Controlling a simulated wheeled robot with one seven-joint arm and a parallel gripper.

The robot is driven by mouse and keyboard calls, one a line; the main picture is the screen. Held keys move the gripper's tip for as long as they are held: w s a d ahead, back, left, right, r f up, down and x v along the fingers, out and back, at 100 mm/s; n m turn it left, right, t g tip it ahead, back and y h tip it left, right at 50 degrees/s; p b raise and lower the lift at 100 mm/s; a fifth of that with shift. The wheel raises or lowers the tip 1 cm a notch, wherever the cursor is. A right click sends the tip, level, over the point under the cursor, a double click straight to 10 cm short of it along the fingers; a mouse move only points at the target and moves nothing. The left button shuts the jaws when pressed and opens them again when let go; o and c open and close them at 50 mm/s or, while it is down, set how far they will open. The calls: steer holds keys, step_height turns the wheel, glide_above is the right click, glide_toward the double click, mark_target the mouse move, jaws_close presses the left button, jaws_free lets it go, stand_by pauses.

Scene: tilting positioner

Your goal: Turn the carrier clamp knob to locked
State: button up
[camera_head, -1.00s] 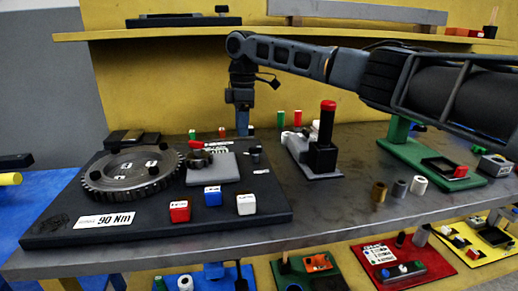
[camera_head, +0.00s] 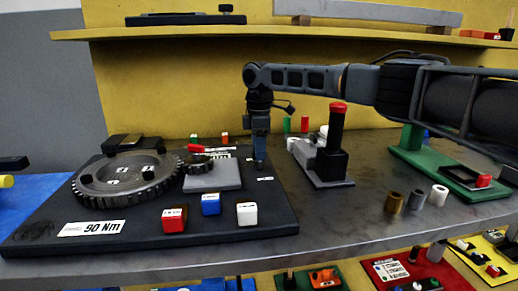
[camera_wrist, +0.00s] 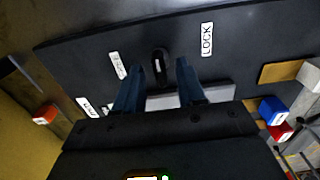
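The clamp knob (camera_wrist: 160,62) is a small black bar handle on the dark base plate (camera_wrist: 260,40). In the wrist view it points roughly up the picture, between a white LOCK label (camera_wrist: 207,38) on the right and another white label (camera_wrist: 117,65), hard to read, on the left. My gripper (camera_wrist: 160,72) is open, its two blue fingers on either side of the knob with a visible gap at each. In the head view my gripper (camera_head: 260,163) is low over the plate's right part and hides most of the knob.
A large gear (camera_head: 125,179) and a grey block (camera_head: 212,175) lie left of my gripper. Red (camera_head: 174,220), blue (camera_head: 211,204) and white (camera_head: 247,214) cubes stand in front. A red-topped black lever (camera_head: 337,130) rises close on the right.

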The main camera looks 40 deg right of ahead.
steer(key=shift+f, duration=0.1)
jaws_close()
stand_by(0.3)
